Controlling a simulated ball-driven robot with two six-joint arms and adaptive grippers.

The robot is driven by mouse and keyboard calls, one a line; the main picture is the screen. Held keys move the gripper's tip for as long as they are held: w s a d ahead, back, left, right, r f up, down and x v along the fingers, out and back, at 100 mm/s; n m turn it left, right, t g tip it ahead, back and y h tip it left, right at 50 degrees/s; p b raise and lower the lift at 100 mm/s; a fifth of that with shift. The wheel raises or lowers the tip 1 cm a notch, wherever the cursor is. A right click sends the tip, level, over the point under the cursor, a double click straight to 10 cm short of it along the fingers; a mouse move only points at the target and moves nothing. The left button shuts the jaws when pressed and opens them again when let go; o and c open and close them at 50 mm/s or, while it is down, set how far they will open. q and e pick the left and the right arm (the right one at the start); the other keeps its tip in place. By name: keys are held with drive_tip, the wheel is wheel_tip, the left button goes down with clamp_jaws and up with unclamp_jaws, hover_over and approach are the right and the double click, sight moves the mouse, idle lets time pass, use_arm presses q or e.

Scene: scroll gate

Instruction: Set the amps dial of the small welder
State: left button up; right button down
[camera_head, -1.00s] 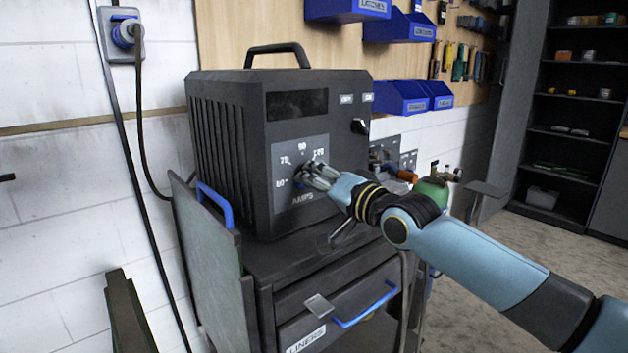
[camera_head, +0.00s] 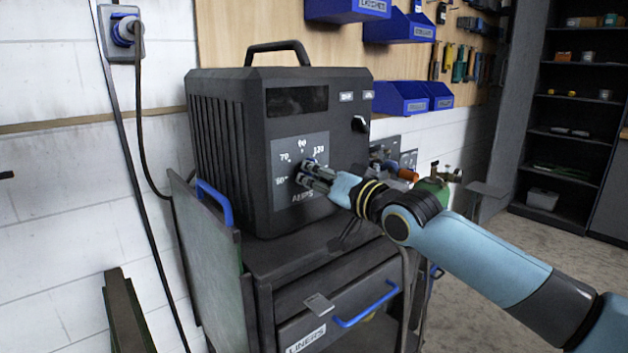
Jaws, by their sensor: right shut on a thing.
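The small welder (camera_head: 227,150) is a dark box with a top handle, standing on a cart. Its grey amps panel (camera_head: 286,197) on the front carries printed numbers, with 70 and 120 readable. My right gripper (camera_head: 306,172) is at the middle of this panel, shut on the amps dial. The fingers hide the dial and its pointer, so its setting cannot be read. My left gripper is not in view.
The welder's cart (camera_head: 283,262) has a drawer with a blue handle (camera_head: 364,305) and a raised side panel at left. A green gas cylinder (camera_head: 432,190) stands right of it. Blue bins (camera_head: 402,97) hang behind. A wall socket (camera_head: 121,32) feeds a cable.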

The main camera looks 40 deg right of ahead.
drive_tip(key=n+b, duration=0.1)
drive_tip(key=n, duration=0.4)
drive_tip(key=shift+f+n+b, duration=0.1)
drive_tip(key=shift+n+b, duration=0.2)
drive_tip(key=shift+b, duration=0.1)
idle(0.3)
drive_tip(key=c, duration=1.3)
unclamp_jaws()
drive_tip(key=shift+c, duration=0.2)
drive_tip(key=s+d, duration=0.1)
drive_tip(key=s, duration=1.1)
